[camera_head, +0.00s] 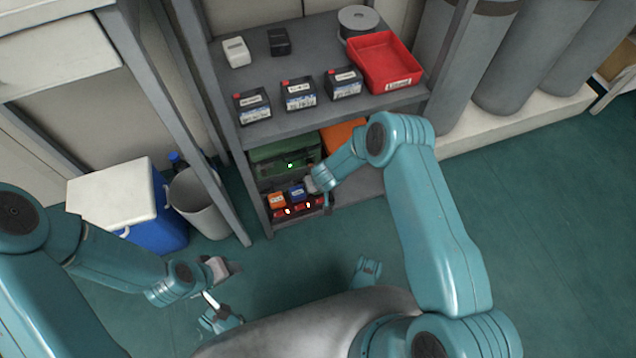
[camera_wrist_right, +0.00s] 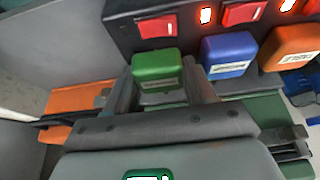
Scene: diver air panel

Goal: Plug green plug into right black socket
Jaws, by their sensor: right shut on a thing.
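The green plug (camera_wrist_right: 157,68) sits between the fingers of my right gripper (camera_wrist_right: 170,88), which is shut on it. It is beside the row of plugs at the dark air panel (camera_wrist_right: 120,22). I cannot tell whether it is seated in a socket; the right black socket is hidden. In the head view, my right gripper (camera_head: 316,186) is at the right end of the panel (camera_head: 290,212) on the lower shelf, and hides the green plug. My left gripper (camera_head: 224,268) is empty-looking, low over the floor; its jaw opening is unclear.
A blue plug (camera_wrist_right: 229,54) and an orange plug (camera_wrist_right: 290,48) stand close beside the green one. Lit red switches (camera_wrist_right: 157,26) line the panel. A green case (camera_head: 270,152) is behind, an orange case (camera_head: 345,135) beside it. The upper shelf holds batteries (camera_head: 298,95) and a red tray (camera_head: 383,62).

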